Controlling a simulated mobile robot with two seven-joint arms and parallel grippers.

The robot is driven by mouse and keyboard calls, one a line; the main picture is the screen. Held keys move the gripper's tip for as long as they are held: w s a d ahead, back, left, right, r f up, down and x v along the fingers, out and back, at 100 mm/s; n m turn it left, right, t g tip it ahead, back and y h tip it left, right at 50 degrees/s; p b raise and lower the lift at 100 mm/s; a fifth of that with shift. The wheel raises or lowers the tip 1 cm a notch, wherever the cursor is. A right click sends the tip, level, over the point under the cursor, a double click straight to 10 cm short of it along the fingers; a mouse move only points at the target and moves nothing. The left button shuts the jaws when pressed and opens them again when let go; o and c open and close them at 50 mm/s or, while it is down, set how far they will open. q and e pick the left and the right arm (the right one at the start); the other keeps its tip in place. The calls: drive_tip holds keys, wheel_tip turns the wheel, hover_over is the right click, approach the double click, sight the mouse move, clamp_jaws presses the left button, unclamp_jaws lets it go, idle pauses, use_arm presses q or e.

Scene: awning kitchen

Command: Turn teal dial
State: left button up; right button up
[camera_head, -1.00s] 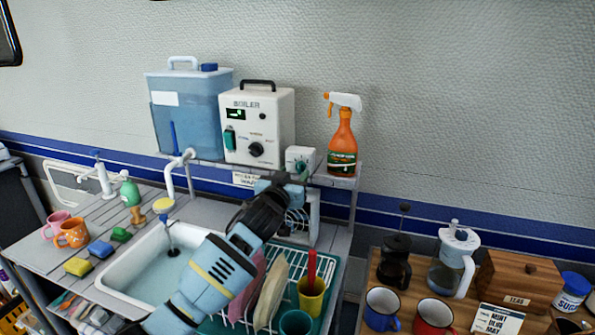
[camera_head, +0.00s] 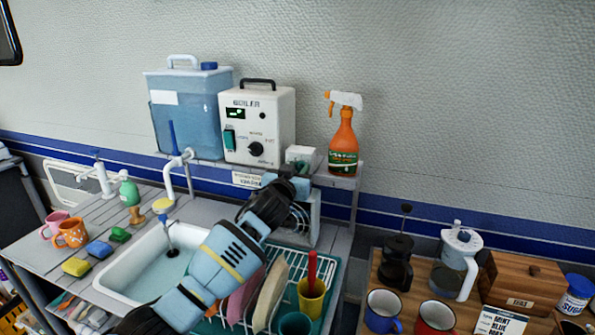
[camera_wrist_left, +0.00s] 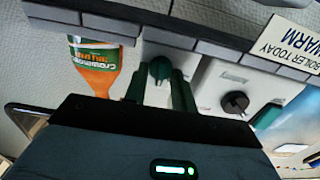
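The teal dial (camera_wrist_left: 160,68) is on the face of a small white box (camera_head: 303,155) on the shelf, right of the boiler. In the head view my gripper covers the dial. My left gripper (camera_head: 291,176) is in front of the box. In the left wrist view its two fingers (camera_wrist_left: 160,84) are apart, one on each side of the dial, with a gap visible. Whether they touch it I cannot tell. My right gripper is not in view.
The white boiler (camera_head: 258,125) with its black knob (camera_head: 256,149) stands close on the left, and an orange spray bottle (camera_head: 343,144) close on the right. Below are the sink (camera_head: 130,265) and a dish rack (camera_head: 297,262) with plates and cups.

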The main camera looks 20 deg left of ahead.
use_arm(q)
drive_tip(key=shift+c, duration=1)
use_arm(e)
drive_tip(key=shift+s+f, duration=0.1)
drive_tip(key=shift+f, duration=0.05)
use_arm(q)
drive_tip(key=shift+n, duration=0.9)
drive_tip(key=n, duration=0.5)
drive_tip(key=shift+p, duration=0.4)
drive_tip(key=shift+n, duration=1)
drive_tip(key=shift+a+f+n, duration=0.1)
drive_tip(key=shift+n, duration=1.4)
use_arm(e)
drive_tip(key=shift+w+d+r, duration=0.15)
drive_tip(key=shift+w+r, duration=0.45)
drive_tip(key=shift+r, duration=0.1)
use_arm(q)
drive_tip(key=o, duration=1)
